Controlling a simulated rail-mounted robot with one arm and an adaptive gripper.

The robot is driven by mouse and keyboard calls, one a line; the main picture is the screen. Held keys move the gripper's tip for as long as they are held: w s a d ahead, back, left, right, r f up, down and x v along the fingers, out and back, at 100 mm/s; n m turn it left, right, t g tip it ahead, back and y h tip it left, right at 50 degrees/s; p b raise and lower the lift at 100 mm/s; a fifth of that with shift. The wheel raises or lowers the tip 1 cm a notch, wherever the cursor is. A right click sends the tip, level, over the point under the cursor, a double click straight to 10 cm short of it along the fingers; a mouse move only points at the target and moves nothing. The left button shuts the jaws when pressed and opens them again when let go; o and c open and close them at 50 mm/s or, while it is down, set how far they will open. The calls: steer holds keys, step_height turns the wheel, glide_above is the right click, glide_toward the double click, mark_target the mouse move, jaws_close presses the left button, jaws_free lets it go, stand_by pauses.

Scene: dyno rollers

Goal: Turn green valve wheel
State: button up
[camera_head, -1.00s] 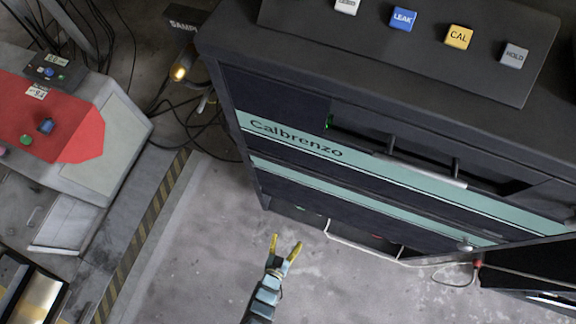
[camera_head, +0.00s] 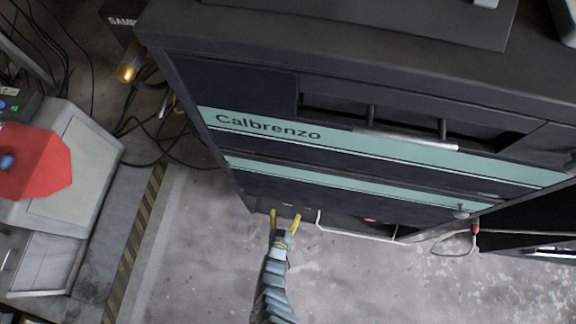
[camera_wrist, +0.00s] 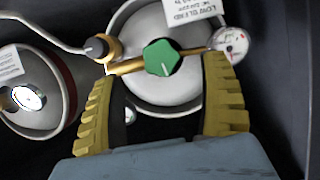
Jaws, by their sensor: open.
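The green valve wheel (camera_wrist: 161,58) shows in the wrist view, on brass fittings atop a pale gas cylinder (camera_wrist: 150,95). A paper tag beside it reads as low blend. My gripper (camera_wrist: 165,75) is open, and its yellow ridged fingers appear to either side of the wheel, with the wheel a little beyond the fingertips' level; I cannot tell the exact distance. In the head view my gripper (camera_head: 285,218) is at the lower front of the Calbrenzo cabinet (camera_head: 350,95). A small bit of green (camera_head: 288,205) shows in the cabinet's low opening, just above the fingertips.
A round gauge (camera_wrist: 230,44) sits right of the wheel and a brass fitting with a hose (camera_wrist: 100,47) left. A second cylinder (camera_wrist: 38,85) stands at left. The cabinet's open door (camera_head: 535,235) is at right.

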mark_target(288, 205)
steer(key=b+x, duration=0.2)
steer(key=x, duration=0.3)
steer(key=shift+w+f+b, duration=0.2)
steer(key=shift+b, duration=0.1)
steer(key=shift+w, duration=0.35)
steer(key=c, duration=1.2)
